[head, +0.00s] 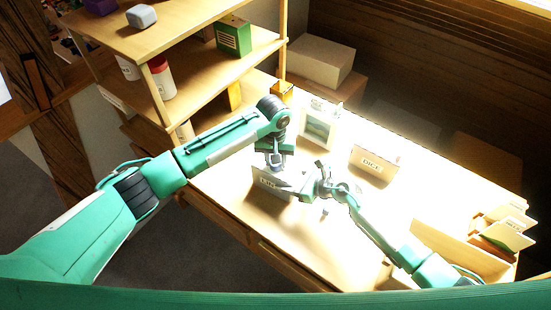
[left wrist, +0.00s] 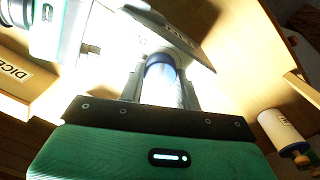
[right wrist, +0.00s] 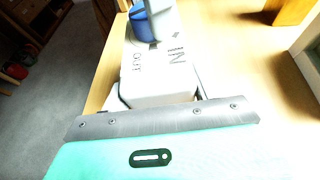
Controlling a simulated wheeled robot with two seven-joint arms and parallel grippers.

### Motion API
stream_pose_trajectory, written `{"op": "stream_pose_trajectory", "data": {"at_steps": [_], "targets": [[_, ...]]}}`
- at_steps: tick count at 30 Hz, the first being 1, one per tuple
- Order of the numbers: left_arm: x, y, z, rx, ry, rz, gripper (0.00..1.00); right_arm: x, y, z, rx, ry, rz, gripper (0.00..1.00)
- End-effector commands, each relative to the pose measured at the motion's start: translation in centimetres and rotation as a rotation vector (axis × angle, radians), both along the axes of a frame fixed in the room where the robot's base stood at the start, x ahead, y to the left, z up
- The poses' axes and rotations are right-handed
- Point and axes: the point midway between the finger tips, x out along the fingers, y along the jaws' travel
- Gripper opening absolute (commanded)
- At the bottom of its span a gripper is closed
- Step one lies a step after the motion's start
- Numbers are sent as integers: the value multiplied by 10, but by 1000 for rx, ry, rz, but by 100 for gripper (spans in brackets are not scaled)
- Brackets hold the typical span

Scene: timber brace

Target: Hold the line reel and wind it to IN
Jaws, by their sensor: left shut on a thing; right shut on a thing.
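The line reel shows in the right wrist view as a white body (right wrist: 160,62) marked IN and OUT, with a blue round part (right wrist: 150,20) beyond it. In the left wrist view, a blue-grey cylinder (left wrist: 160,75) of the reel sits between my left fingers. My left gripper (head: 275,160) is shut on this part, above a box (head: 268,184) whose partly covered label starts with LIN. My right gripper (head: 308,188) comes in from the right and is shut on a pale part of the reel. The pointer's setting cannot be made out.
A box labelled DICE (head: 372,165) stands to the right on the bright table. A white framed item (head: 320,122) stands behind the grippers. Shelves (head: 185,75) with a green box (head: 233,36) rise at the back left. Sorted cards or boards (head: 500,230) stand at the right edge.

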Motion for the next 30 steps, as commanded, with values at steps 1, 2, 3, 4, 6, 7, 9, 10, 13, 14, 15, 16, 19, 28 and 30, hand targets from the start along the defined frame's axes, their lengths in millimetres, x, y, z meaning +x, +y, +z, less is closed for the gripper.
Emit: {"op": "stream_pose_trajectory", "data": {"at_steps": [1,2,3,4,6,7,9,10,13,14,15,16,19,28,30], "targets": [[0,0,1,-2,0,-43,10,0,0,0,0,1,0,33],[0,-1,1,-2,0,-72,10,0,0,0,0,1,0,33],[0,-1,1,-1,0,-110,10,0,0,0,0,1,0,33],[0,-1,0,-1,-1,-139,10,0,0,0,0,1,0,33],[0,-1,0,0,0,-205,10,0,0,0,0,1,0,33],[0,-1,0,0,0,-234,10,0,0,0,0,1,0,33],[0,-1,0,0,0,-300,10,0,-1,0,0,1,0,33],[0,-1,0,0,0,-329,10,0,-1,0,-1,1,-1,33],[0,-2,1,-1,0,-423,10,0,-1,0,-1,1,-1,33],[0,-2,1,-1,-1,-452,10,0,-1,0,-1,1,-1,33],[0,-2,1,-2,-1,-490,10,0,-1,0,-1,1,-1,33],[0,-2,1,-2,-1,-518,10,0,-1,0,-1,1,-1,33],[0,-2,1,-2,-1,-613,10,0,-1,0,-1,1,-1,33],[0,-3,1,-1,0,-898,10,0,-1,-1,-1,1,-1,33],[-1,-3,1,-1,0,-965,10,0,-1,-1,0,1,0,33]]}}
